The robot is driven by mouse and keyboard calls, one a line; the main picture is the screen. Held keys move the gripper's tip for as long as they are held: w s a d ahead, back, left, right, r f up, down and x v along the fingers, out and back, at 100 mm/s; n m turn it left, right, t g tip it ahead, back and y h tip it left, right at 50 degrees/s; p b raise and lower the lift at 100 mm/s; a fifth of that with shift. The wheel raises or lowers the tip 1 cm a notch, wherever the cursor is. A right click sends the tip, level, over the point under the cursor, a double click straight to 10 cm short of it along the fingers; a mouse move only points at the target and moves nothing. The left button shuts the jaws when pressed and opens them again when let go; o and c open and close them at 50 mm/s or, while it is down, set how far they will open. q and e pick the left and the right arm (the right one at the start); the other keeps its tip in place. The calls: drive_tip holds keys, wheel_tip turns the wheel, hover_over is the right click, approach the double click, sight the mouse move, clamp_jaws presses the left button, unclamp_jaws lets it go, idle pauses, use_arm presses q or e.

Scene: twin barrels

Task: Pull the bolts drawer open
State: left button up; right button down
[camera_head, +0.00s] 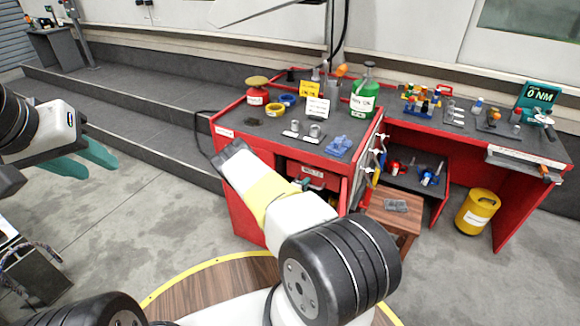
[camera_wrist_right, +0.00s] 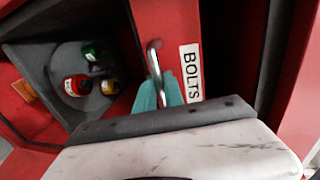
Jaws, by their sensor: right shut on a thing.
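The bolts drawer front (camera_wrist_right: 165,20) is red in the right wrist view, with a white label (camera_wrist_right: 190,72) reading BOLTS and a bent metal handle (camera_wrist_right: 154,62). My right gripper (camera_wrist_right: 163,98) has its teal fingers shut on this handle. A dark gap shows on the right of the front. In the head view my right arm hides most of the left cabinet's front and the right gripper's hold. A red labelled drawer front (camera_head: 318,176) shows beside the arm; its label is too small to read. My left gripper (camera_head: 88,160) is open and empty over the floor.
A wooden stool (camera_head: 384,213) and yellow canister (camera_head: 478,210) stand at right. The wrist view's left shows several small colored containers (camera_wrist_right: 77,85) in a dark recess.

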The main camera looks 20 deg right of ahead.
drive_tip(key=f+v, duration=0.2)
drive_tip(key=v, duration=1.1)
drive_tip(key=a+f+v, duration=0.1)
drive_tip(key=f+v, duration=0.2)
drive_tip(key=v, duration=1)
drive_tip(key=shift+s+a+f, duration=0.2)
drive_tip(key=shift+s+a, duration=0.05)
drive_tip(key=shift+s, duration=0.35)
drive_tip(key=c, duration=1.5)
unclamp_jaws()
drive_tip(key=shift+o, duration=0.2)
